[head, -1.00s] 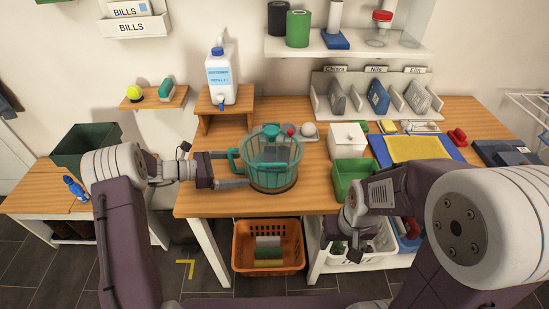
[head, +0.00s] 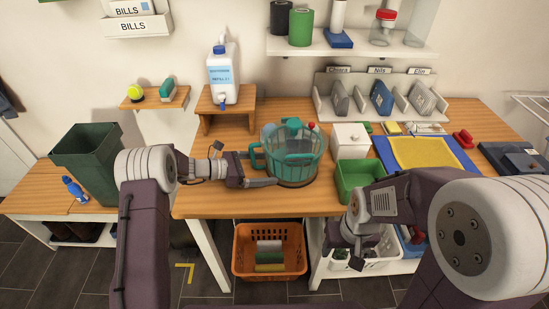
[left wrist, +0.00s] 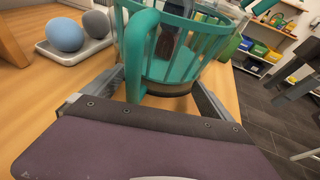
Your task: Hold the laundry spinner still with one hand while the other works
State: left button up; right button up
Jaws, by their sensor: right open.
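The laundry spinner (head: 293,168) is a see-through teal basket on a dark base, upright on the wooden table, with a teal knob on top and a side handle (head: 256,156). My left gripper (head: 262,170) is at its left side. In the left wrist view the handle (left wrist: 138,50) stands between the spread fingers of my left gripper (left wrist: 160,90), with room beside it; contact with the spinner's wall is unclear. My right gripper (head: 343,250) is open, low at the table's front edge, pointing down and away from the spinner.
A green tray (head: 358,180) and a white box (head: 349,140) stand right of the spinner. A soap bottle (head: 223,75) stands on a small wooden riser (head: 226,105) behind left. In the left wrist view two balls sit on a pale tray (left wrist: 80,52). An orange basket (head: 270,262) is below.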

pick_arm(q)
grip_shut()
jog(key=c, duration=0.8)
grip_release()
grip_shut()
pick_arm(e)
grip_shut()
dwell(1.4)
